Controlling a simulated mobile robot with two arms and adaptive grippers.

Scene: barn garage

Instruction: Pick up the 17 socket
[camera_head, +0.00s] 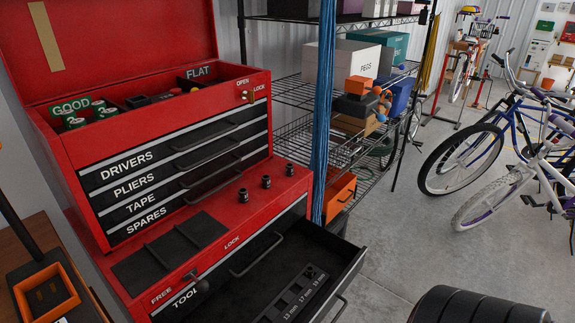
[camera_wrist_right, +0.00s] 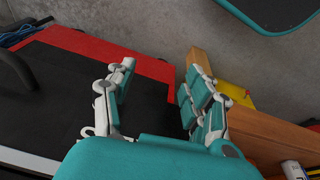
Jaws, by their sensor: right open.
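Three small dark sockets stand upright in a slanting row on the red ledge of the tool chest: a near one (camera_head: 243,195), a middle one (camera_head: 266,182) and a far one (camera_head: 289,169). I cannot read sizes on them, so I cannot tell which is the 17. A dark socket tray (camera_head: 290,296), labelled 13 mm, 17 mm and 19 mm, lies in the open bottom drawer (camera_head: 345,262). My right gripper (camera_wrist_right: 160,92) shows in the wrist view with its fingers apart and nothing between them. No socket shows in that view. My left gripper is in neither view.
The red chest (camera_head: 285,200) has its lid up and its upper drawers shut. A black divided mat (camera_head: 170,255) lies on the ledge's left part. Blue cords (camera_head: 323,110) hang near the ledge's right end. Wire shelves (camera_head: 295,92) stand behind. A wooden board (camera_wrist_right: 255,130) is beside my right gripper.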

